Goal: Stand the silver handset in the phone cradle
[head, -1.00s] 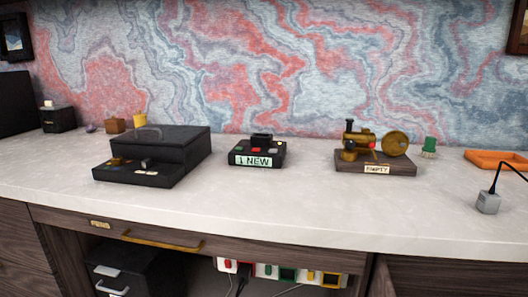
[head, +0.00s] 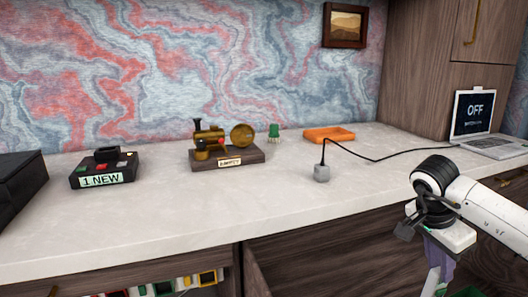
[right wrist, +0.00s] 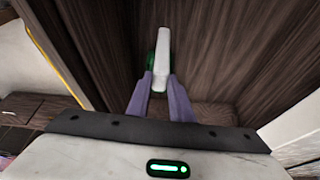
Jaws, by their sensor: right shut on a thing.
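A pale, slim thing with green at its sides, which looks like the silver handset (right wrist: 162,58), is between the purple fingers of my right gripper (right wrist: 161,80) in the right wrist view. In the head view my right gripper (head: 438,262) is at the lower right, pointing down in front of the desk's wooden front; the handset shows only partly below it (head: 432,283). A black phone base (head: 88,172) with a "1 NEW" display and a raised dark holder, seemingly the phone cradle, stands far left on the desk, well away from the gripper. My left gripper is out of view.
An open laptop (head: 478,125) is at right, a black box (head: 18,180) at left. The desktop's front strip is clear.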

